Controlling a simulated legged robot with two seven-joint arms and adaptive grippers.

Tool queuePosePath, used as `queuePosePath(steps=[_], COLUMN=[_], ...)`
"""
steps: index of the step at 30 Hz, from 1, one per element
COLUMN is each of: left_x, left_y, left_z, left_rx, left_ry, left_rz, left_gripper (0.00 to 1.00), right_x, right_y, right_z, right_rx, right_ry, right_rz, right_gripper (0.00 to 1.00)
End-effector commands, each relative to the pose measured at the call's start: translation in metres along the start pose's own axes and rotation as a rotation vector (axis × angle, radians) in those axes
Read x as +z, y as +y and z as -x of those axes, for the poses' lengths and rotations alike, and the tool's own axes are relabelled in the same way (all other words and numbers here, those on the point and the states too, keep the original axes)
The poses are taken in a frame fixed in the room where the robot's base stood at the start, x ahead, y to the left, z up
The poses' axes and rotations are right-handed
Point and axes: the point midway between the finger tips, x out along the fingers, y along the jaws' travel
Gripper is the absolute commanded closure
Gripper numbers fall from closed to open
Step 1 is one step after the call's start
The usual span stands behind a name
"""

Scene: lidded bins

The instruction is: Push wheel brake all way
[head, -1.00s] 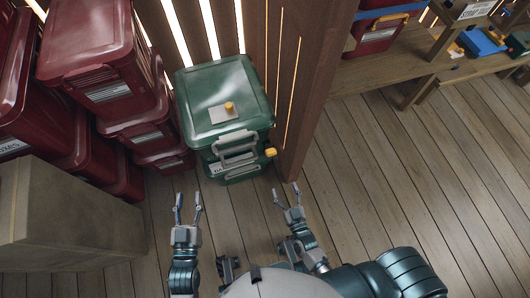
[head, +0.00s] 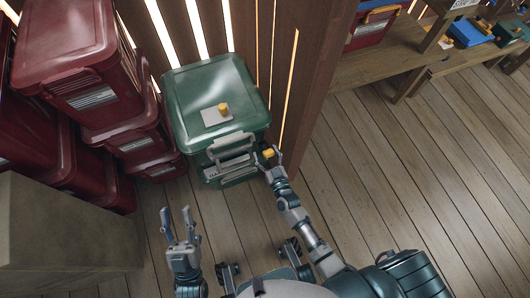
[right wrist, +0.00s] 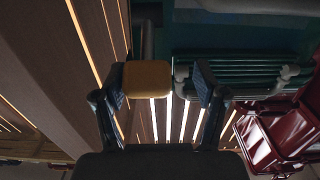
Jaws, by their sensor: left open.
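A green lidded bin (head: 185,90) stands against the plank wall, with grey handles on its front and a yellow knob on its lid. A yellow piece (head: 268,153) sticks out by the bin's front right corner; it may be the wheel brake. My right gripper (head: 268,157) is at this piece. In the right wrist view, the yellow piece (right wrist: 147,80) sits between the two open fingers, close to the left finger, with a gap to the right one. My left gripper (head: 179,222) is open and empty above the floor, in front of the bin.
Dark red bins (head: 75,60) are stacked left of the green bin. A large brown box (head: 60,235) stands at the lower left. A wooden post (head: 320,70) rises right of the bin, with shelves (head: 400,60) beyond. The floor at the right is clear.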

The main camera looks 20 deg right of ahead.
Motion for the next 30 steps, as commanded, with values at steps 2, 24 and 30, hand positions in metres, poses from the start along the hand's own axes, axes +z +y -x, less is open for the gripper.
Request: queuePosePath(steps=[2,24,30], left_x=[-0.0006,0.0006,-0.0004], left_y=[0.0029,-0.0025,-0.0014], left_z=[-0.0010,-0.0004,-0.0004], left_rx=[0.001,-0.001,-0.003], left_ry=[0.003,0.001,0.008], left_rz=[-0.001,0.001,0.006], left_gripper=[0.57,0.57,0.57], right_x=[0.0004,-0.0023,-0.0026], right_y=[0.0028,-0.0013,-0.0009], right_z=[-0.0005,-0.0006,-0.0004], right_rx=[0.000,-0.002,0.001], right_ry=[0.000,0.004,0.007], right_rz=[-0.001,0.002,0.002], right_gripper=[0.29,0.89,0.89])
